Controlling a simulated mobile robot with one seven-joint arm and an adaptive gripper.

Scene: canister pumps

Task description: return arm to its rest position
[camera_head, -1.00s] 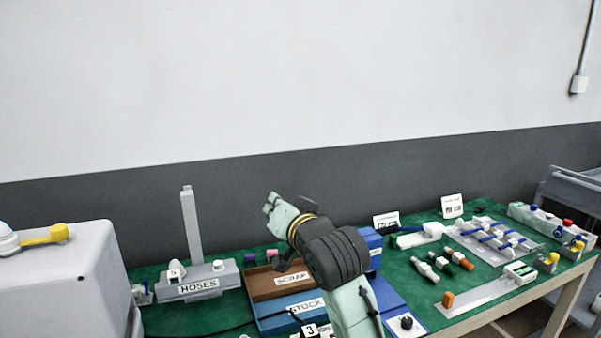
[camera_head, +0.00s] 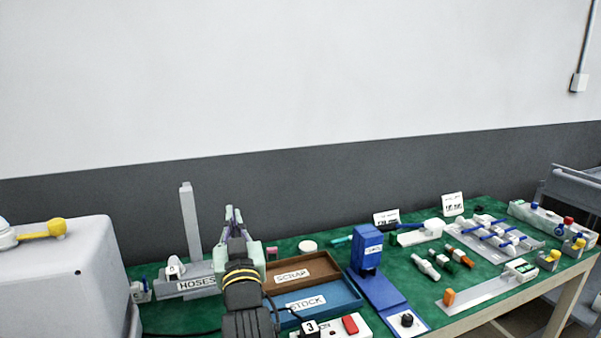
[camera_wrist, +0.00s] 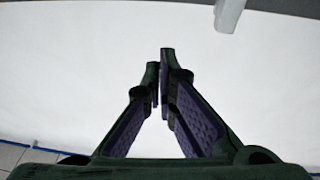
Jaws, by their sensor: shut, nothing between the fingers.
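My gripper (camera_head: 234,212) is in the head view at the left of the middle, above the green bench top, with its fingers pointing up and toward the wall. It also shows in the wrist view (camera_wrist: 160,62), with its two dark fingers close together at the tips. It is shut and nothing is held. My arm comes up from the bottom of the head view and hides part of the hose stand and the left ends of the trays.
The hose stand (camera_head: 189,225) with its tall post is just left of my gripper. The SCRAP tray (camera_head: 335,270), STOCK tray (camera_head: 352,296) and blue press-like device (camera_head: 367,248) are at the right. A large grey housing (camera_head: 60,280) stands far left. The wall behind is clear.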

